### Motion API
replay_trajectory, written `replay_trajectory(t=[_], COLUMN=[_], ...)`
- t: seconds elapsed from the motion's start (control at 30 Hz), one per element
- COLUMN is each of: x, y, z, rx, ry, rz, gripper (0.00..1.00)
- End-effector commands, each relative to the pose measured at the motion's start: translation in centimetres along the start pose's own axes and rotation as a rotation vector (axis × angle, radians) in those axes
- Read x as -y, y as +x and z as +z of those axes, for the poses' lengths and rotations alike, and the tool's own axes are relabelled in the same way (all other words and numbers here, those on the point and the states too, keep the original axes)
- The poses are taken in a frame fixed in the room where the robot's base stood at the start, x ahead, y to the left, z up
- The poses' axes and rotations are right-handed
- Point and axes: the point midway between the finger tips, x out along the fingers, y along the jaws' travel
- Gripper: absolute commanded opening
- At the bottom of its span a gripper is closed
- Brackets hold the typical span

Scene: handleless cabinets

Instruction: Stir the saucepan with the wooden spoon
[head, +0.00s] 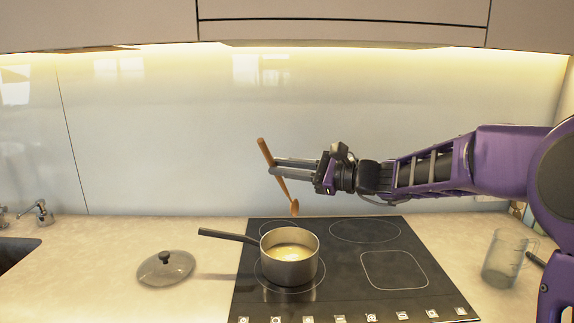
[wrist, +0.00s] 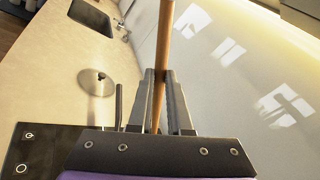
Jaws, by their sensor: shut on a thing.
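The saucepan (head: 290,262) stands on the black cooktop in the head view, with a pale yellowish content inside and its dark handle pointing left. My gripper (head: 275,168) is shut on the wooden spoon (head: 265,151), above and behind the pan. The spoon is tilted, its handle end up and left and its bowl hanging down just above the pan's far side, apart from it as far as I can tell. In the wrist view the spoon's handle (wrist: 163,50) runs between the fingers (wrist: 160,80). The saucepan's body is hidden there; only its handle (wrist: 118,108) shows.
A glass lid (head: 166,268) lies on the counter left of the cooktop (head: 350,255). A clear measuring jug (head: 503,258) stands at the right. A sink (head: 14,250) with a tap is at far left. Upper cabinets (head: 340,30) hang above; the back wall is close behind the spoon.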

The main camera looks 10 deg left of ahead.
Motion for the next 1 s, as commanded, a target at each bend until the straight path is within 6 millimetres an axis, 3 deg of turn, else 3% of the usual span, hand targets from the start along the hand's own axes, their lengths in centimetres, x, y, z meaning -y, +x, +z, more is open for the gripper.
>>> replay_trajectory(t=[1.0], x=[-7.4], y=[0.5], z=[-1.3], rx=[0.0], ry=[0.001], rz=[0.0], gripper=[0.0])
